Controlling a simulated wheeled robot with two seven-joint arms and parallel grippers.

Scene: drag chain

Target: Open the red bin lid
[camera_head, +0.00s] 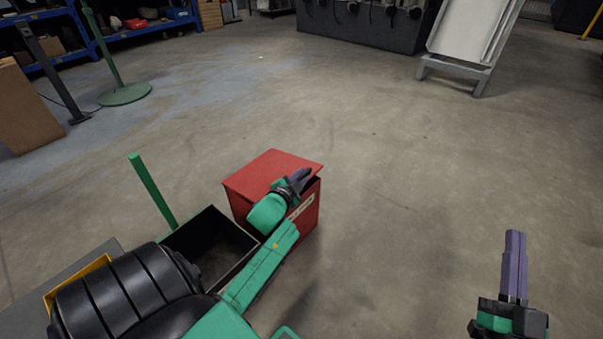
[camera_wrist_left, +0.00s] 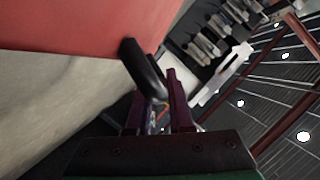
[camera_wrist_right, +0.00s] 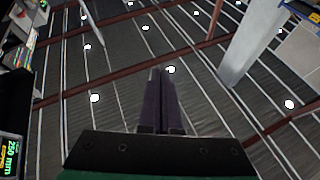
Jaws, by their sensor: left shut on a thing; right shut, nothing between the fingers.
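The red bin (camera_head: 308,213) stands on the floor near the middle of the head view, with its red lid (camera_head: 268,168) on top. A narrow dark gap shows under the lid's right edge. My left gripper (camera_head: 301,177) is at the lid's front right edge. In the left wrist view, the left gripper (camera_wrist_left: 160,92) is shut on a black handle (camera_wrist_left: 143,68) beside a red surface (camera_wrist_left: 90,25). My right gripper (camera_head: 515,236) is shut and empty, away to the right of the bin. It also shows shut in the right wrist view (camera_wrist_right: 162,80).
A dark open-topped box (camera_head: 212,245) stands just left of the bin, with a green post (camera_head: 153,190) behind it. A cardboard box (camera_head: 24,110) is at the far left. The floor right of and behind the bin is clear.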

